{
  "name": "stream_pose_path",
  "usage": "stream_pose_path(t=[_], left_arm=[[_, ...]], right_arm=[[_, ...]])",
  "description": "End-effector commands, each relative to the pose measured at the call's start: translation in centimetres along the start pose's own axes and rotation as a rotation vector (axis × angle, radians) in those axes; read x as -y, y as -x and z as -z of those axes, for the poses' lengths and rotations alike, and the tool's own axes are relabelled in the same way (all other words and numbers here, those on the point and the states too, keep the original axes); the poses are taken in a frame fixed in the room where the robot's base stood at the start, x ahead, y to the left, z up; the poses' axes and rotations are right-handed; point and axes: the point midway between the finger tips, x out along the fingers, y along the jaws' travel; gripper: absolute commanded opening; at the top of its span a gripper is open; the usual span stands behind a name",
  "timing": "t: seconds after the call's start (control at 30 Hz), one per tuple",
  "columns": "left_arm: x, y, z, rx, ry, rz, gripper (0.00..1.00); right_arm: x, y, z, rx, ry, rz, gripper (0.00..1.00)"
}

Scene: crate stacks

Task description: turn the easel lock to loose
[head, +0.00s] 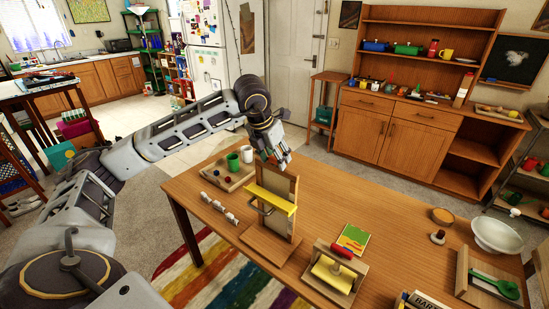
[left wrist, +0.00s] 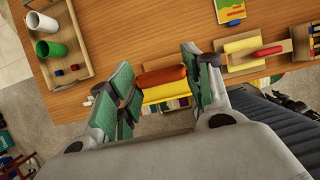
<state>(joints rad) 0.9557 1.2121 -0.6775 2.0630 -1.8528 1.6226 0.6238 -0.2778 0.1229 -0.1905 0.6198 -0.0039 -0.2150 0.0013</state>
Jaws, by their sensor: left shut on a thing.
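A wooden easel (head: 284,222) stands upright on the table, with a yellow bar (head: 271,199) across its front and a grey curved handle below the bar. My left gripper (head: 275,160) is at the top of the easel, reaching down from above. In the left wrist view its green-padded fingers (left wrist: 163,82) are on either side of a reddish-brown rounded piece (left wrist: 163,76), which looks to be the easel lock, and are shut on it. The yellow bar shows just below this piece. The fingers partly hide its ends, and I cannot tell its setting. My right gripper is not in view.
A wooden tray (head: 212,184) with cups stands left of the easel, near a row of small white pieces (head: 220,208). A stand with a yellow roller (head: 333,275) and red handle is to the right.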

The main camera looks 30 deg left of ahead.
Motion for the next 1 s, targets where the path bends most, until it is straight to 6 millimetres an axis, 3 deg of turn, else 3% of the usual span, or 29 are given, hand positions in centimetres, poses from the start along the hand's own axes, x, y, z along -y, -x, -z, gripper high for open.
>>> stream_pose_path(t=[0.17,0.43,0.47,0.6,1.0], left_arm=[[-0.1,0.1,-0.1,0.005,0.013,-0.005,0.26],[-0.1,0.1,-0.1,0.005,0.014,-0.005,0.26],[-0.1,0.1,-0.1,0.005,0.014,-0.005,0.51],[-0.1,0.1,-0.1,0.003,0.013,-0.005,0.69],[0.0,0.1,0.0,0.001,0.011,-0.005,0.71]], right_arm=[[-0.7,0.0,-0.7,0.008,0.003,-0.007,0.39],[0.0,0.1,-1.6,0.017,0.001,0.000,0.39],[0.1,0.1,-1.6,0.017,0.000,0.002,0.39],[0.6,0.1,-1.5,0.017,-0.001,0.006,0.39],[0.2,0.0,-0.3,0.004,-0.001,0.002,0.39]])
